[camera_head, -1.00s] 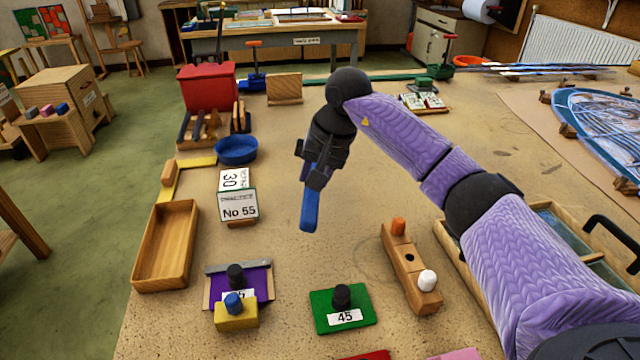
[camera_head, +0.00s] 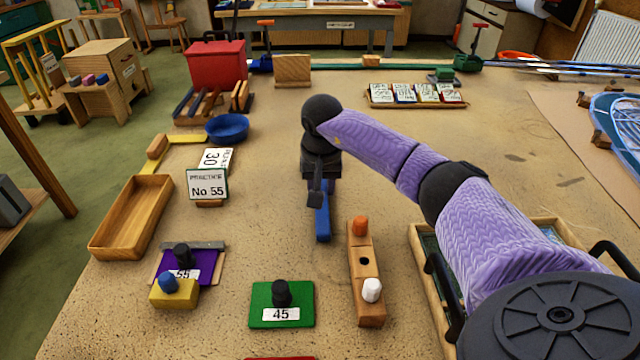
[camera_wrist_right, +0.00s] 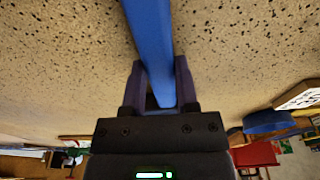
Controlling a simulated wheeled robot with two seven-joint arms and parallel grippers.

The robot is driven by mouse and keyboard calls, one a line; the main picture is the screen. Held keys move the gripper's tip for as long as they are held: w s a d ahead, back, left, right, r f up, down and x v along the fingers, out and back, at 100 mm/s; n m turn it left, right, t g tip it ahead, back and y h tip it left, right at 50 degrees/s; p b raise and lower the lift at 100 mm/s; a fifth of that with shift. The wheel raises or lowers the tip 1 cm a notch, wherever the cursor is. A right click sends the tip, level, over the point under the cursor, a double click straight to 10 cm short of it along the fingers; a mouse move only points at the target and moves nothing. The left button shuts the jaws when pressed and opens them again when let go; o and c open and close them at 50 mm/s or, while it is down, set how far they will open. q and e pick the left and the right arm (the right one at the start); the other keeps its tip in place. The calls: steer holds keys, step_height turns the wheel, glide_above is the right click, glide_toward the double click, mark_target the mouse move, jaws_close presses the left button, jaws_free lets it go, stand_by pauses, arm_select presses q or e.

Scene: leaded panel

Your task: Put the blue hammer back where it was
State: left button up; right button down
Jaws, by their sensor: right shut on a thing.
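My right gripper (camera_head: 319,190) is shut on the blue hammer (camera_head: 323,222), above the middle of the cork-coloured bench. The blue part hangs down below the jaws; its far end is hidden by the gripper. In the right wrist view the blue bar (camera_wrist_right: 152,40) passes between the two dark fingers (camera_wrist_right: 158,85) and runs out of the top of the picture. I cannot tell whether the hammer touches the bench. My left gripper is not in view.
A wooden block (camera_head: 364,285) with an orange peg, an empty hole and a white peg stands right of the hammer. A rack with blue and wooden handles (camera_head: 205,108) stands by the red box (camera_head: 215,64). The green 45 block (camera_head: 258,303) lies in front.

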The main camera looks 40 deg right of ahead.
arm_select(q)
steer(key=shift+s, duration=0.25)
arm_select(e)
steer(key=shift+r, duration=0.1)
steer(key=shift+c, duration=1.8)
jaws_free()
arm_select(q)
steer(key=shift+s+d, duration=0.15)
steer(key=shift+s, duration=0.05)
arm_select(e)
steer(key=shift+r, duration=0.25)
arm_select(q)
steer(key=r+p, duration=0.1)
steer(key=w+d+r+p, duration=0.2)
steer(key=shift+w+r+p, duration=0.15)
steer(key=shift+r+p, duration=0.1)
steer(key=shift+p, duration=0.05)
arm_select(e)
step_height(320, 180, up, 11)
steer(key=s+a, duration=0.1)
steer(key=shift+s+r, duration=0.2)
